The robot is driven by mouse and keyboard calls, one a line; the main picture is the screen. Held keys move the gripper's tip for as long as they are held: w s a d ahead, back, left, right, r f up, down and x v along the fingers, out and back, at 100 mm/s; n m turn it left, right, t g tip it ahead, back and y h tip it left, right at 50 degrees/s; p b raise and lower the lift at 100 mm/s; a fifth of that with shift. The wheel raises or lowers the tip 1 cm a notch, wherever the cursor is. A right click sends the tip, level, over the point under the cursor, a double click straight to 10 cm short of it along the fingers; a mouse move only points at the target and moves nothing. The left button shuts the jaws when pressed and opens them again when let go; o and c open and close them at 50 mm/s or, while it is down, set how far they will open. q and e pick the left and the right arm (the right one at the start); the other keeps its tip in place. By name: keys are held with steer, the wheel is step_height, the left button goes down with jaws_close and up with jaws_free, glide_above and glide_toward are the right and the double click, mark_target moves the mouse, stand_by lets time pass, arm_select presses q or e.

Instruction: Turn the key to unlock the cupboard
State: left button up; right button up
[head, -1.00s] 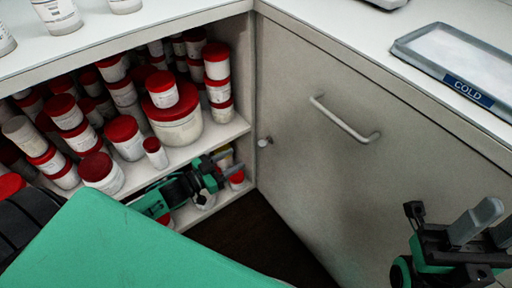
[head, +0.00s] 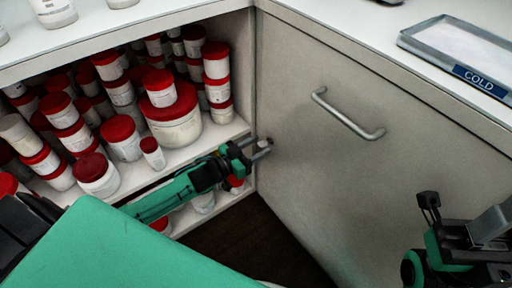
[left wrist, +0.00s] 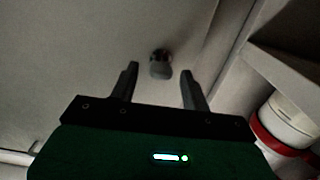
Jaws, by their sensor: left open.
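The cupboard door (head: 330,190) is a closed pale grey panel with a metal bar handle (head: 346,115). The small grey key (left wrist: 161,69) sits in a round lock near the door's left edge. In the head view the key is partly hidden by my left gripper (head: 268,148). That gripper is open, and its two fingers point at the lock. In the left wrist view the key stands between and just beyond the fingertips (left wrist: 160,82), with gaps on both sides. My right gripper (head: 472,222) is at the lower right in front of the door; its opening is unclear.
Open shelves (head: 190,152) left of the door hold several red-lidded white jars (head: 172,120), close to my left arm. A tray (head: 460,50) labelled COLD lies on the white counter above. Dark floor below is clear.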

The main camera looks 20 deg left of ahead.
arm_select(q)
steer(key=c, duration=1)
